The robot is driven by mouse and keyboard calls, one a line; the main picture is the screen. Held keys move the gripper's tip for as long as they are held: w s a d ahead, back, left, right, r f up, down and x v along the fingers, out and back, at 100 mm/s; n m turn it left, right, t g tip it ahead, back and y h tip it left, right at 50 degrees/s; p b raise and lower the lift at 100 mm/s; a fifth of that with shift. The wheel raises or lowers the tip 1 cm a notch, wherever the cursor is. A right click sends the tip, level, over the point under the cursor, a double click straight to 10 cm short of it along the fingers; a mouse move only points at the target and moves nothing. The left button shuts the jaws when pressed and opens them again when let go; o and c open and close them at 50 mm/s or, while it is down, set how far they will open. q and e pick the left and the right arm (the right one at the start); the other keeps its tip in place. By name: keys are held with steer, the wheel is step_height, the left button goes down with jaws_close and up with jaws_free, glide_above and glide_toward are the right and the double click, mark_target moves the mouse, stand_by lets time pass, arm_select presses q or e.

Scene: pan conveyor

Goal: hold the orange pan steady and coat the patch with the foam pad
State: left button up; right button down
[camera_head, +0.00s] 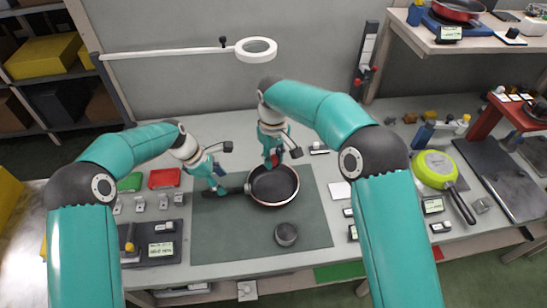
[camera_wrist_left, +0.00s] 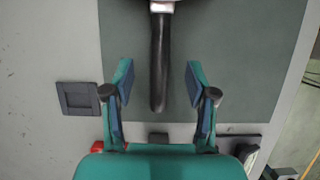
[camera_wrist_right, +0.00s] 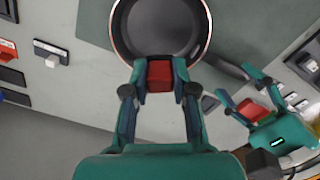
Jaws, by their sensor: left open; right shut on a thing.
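A dark pan with a thin copper-orange rim (camera_head: 274,186) lies on the green mat (camera_head: 215,245), its black handle (camera_wrist_left: 159,65) pointing left. My left gripper (camera_head: 219,187) is open, its fingers (camera_wrist_left: 159,80) on either side of the handle with gaps. My right gripper (camera_head: 272,163) is shut on a red block (camera_wrist_right: 160,76) at the pan's back rim. The block may be the foam pad's grip; no foam face shows. The pan's inside (camera_wrist_right: 160,25) looks plain dark, and I cannot make out a patch.
A grey cup (camera_head: 286,234) stands in front of the pan. A ring lamp (camera_head: 256,50) reaches over the back. Red (camera_head: 164,178) and green trays (camera_head: 130,182) lie left. A lime-green pan (camera_head: 436,170) lies right. The mat's front left is clear.

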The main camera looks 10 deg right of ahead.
mark_target(229, 189)
arm_select(q)
steer(key=shift+x, duration=2.8)
steer(key=shift+r, duration=0.1)
jaws_close()
